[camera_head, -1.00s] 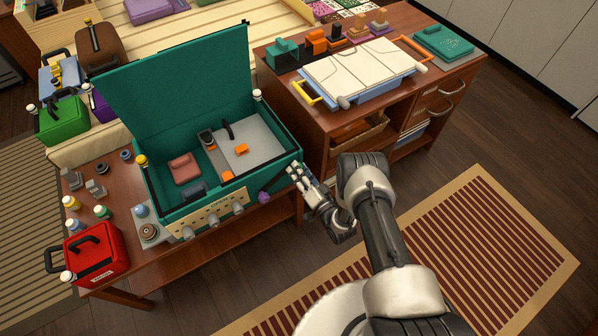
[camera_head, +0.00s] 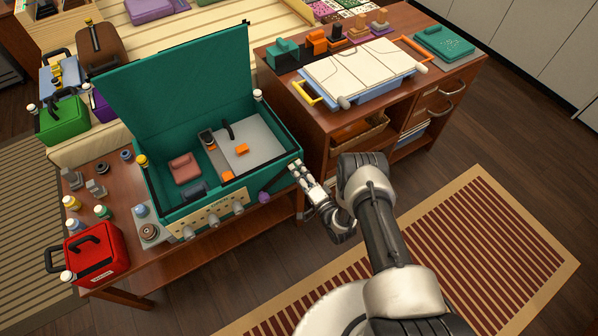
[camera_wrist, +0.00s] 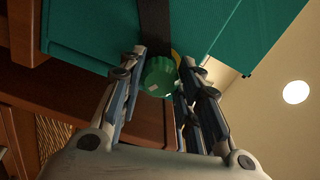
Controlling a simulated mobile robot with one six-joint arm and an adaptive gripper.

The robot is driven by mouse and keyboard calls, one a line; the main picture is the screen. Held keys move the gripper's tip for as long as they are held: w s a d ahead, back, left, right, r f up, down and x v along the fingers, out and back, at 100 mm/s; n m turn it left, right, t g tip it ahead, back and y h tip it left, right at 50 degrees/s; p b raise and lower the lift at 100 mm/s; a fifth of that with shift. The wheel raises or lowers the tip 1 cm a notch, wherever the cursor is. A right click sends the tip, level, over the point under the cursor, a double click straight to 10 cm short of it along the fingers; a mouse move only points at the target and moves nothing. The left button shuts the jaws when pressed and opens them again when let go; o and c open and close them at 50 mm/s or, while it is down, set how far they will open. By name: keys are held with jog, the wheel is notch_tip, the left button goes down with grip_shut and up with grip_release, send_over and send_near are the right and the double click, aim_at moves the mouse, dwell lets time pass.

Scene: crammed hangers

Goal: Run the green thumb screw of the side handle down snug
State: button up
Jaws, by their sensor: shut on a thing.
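The green thumb screw (camera_wrist: 158,76) is a ribbed knob between my fingertips in the wrist view. It sits at the end of a dark strap-like part (camera_wrist: 155,28), which looks like the side handle, on the teal case. My gripper (camera_head: 297,170) is at the right side of the open teal case (camera_head: 222,205) in the head view, and in the wrist view its fingers (camera_wrist: 160,84) are closed around the thumb screw. In the head view the screw is hidden behind the fingers. How far the screw is seated cannot be told.
The case stands on a brown wooden table (camera_head: 130,265). A purple knob (camera_head: 264,197) sticks out near my gripper. A red case (camera_head: 95,256) and several small bottles are at the left. A wooden desk (camera_head: 300,110) stands close behind my gripper. The floor at the right is clear.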

jog(key=shift+s+d+f, duration=0.2)
jog(key=shift+s+f, duration=0.1)
jog(key=shift+f, duration=0.05)
jog(key=o, duration=0.6)
jog(key=shift+o, duration=0.7)
jog(key=shift+r, duration=0.15)
jog(key=o, duration=0.3)
jog(key=shift+w+r, duration=0.1)
jog(key=shift+r, duration=0.05)
jog(key=v, duration=1.2)
jog(key=shift+w, duration=0.1)
